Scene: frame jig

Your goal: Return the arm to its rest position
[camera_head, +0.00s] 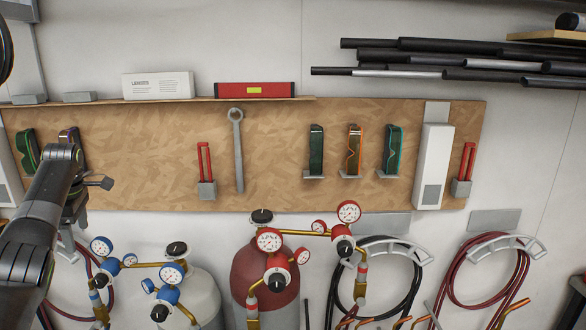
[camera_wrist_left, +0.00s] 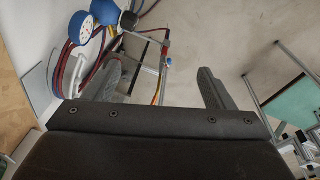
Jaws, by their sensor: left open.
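My left arm comes in from the left edge of the head view, in front of the left end of the wooden tool board (camera_head: 275,150). My left gripper (camera_head: 88,200) is by the board's lower left part, partly hidden by its own arm. In the left wrist view, the two grey fingers of the left gripper (camera_wrist_left: 165,88) stand wide apart with nothing between them. The right gripper is in neither view.
Blue gauges (camera_head: 112,257) on a grey cylinder stand close to the left gripper. Red gauges (camera_head: 270,240) top a dark red cylinder (camera_head: 262,275). Goggles (camera_head: 354,150), a wrench (camera_head: 238,150) and red-handled tools hang on the board. Coiled hoses (camera_head: 455,280) hang at the right.

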